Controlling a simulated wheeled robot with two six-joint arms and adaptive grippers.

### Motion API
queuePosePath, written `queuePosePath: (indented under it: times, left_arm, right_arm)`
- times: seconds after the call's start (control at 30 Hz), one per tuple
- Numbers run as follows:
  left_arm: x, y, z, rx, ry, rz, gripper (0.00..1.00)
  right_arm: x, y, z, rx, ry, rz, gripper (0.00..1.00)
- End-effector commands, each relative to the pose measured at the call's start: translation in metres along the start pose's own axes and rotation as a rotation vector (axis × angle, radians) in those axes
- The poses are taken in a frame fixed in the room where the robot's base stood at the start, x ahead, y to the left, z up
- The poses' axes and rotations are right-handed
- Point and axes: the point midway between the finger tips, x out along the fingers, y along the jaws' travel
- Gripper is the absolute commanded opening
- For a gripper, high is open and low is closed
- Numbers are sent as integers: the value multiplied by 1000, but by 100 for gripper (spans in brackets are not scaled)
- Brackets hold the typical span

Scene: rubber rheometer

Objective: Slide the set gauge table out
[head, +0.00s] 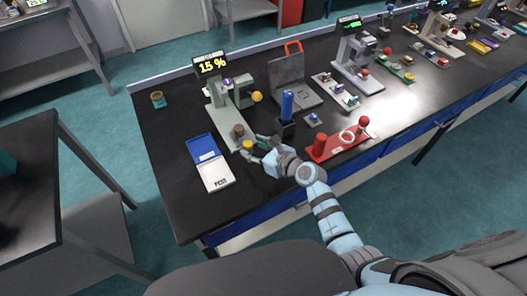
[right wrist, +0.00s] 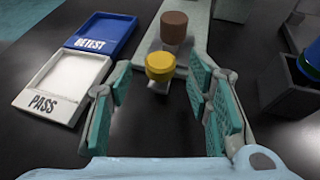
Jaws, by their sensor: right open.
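The grey gauge (head: 229,115) with a lit display reading 15 % stands at the left of the bench. Low at its near end is a small table with a yellow knob (head: 247,145) in front, and a brown cylinder (head: 238,130) stands just behind the knob. In the right wrist view the yellow knob (right wrist: 160,67) is ahead, between the lines of my fingers, with the brown cylinder (right wrist: 174,27) beyond it. My right gripper (right wrist: 160,105) is open and empty, its teal pads either side of the knob's near side, apart from it. My left gripper is out of view.
A blue RETEST tray (right wrist: 100,34) and white PASS tray (right wrist: 62,85) lie left of the gripper. A dark holder with a blue-handled tool (head: 287,106) stands to the right. A red stand (head: 338,140) is further right. A small round container (head: 157,99) sits back left.

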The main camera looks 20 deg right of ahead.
Motion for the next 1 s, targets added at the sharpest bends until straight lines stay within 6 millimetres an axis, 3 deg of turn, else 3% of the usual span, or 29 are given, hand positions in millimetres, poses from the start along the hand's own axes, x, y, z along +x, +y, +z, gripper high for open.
queuePosePath:
  times: [0.3,0.4,0.53,1.0]
  left_arm:
    - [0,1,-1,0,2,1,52]
    - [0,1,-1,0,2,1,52]
    - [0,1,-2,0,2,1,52]
    - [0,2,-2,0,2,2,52]
  right_arm:
    - [-84,1,-2,-5,4,1,46]
    - [-101,1,-2,-3,5,1,46]
    - [-110,1,-1,-1,3,2,46]
    - [-110,2,-2,-11,5,2,46]
